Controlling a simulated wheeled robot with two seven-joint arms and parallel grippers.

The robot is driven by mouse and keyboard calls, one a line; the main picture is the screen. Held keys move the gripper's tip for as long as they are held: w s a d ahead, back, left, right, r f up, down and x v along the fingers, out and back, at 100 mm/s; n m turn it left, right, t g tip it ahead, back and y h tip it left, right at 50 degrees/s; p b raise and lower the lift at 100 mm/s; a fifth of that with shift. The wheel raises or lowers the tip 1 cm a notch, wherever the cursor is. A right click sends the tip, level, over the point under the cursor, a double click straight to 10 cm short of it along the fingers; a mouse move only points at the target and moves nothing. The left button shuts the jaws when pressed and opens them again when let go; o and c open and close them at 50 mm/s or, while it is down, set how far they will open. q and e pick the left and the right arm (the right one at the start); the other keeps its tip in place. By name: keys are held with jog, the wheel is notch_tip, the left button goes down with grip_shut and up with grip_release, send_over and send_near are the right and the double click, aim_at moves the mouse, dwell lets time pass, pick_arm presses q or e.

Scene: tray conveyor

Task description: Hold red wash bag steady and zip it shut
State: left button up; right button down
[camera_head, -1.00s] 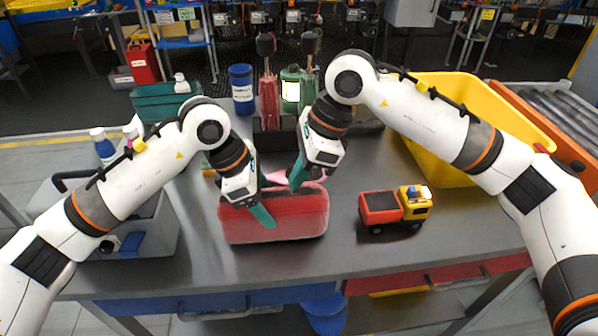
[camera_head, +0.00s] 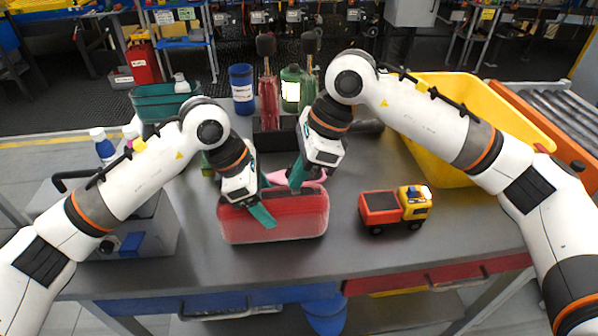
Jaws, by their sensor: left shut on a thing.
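The red wash bag (camera_head: 285,222) stands upright on the grey table, left of the middle. My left gripper (camera_head: 263,214) comes down from the left with its green fingers at the bag's front and top edge, shut on the bag. My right gripper (camera_head: 296,176) is at the bag's top, toward its right half, with its green fingers pointing down. Its fingertips are close to the rear top edge, beside something pink (camera_head: 313,178). The zip pull is not clear, and I cannot tell whether the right fingers hold anything.
A toy truck (camera_head: 395,208) stands right of the bag, with bare table between. A yellow bin (camera_head: 460,115) is at the right back. Bottles and a blue cup (camera_head: 242,88) stand behind the grippers. A grey toolbox (camera_head: 150,240) is at the left.

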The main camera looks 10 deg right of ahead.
jog(key=shift+d, duration=0.1)
jog(key=shift+w+d, duration=0.1)
jog(key=shift+d, duration=1.85)
jog(key=c, duration=2)
grip_release()
jog(key=o, duration=0.4)
jog(key=shift+a, duration=0.1)
jog(key=shift+c, duration=0.2)
pick_arm(q)
jog(key=shift+a, duration=0.1)
pick_arm(e)
jog(key=shift+r, duration=0.15)
pick_arm(q)
jog(key=shift+s+f, duration=0.1)
pick_arm(e)
jog(key=v, duration=1.1)
jog(key=shift+r, duration=0.35)
pick_arm(q)
jog(key=o, duration=1.4)
pick_arm(e)
jog(key=shift+d, duration=0.3)
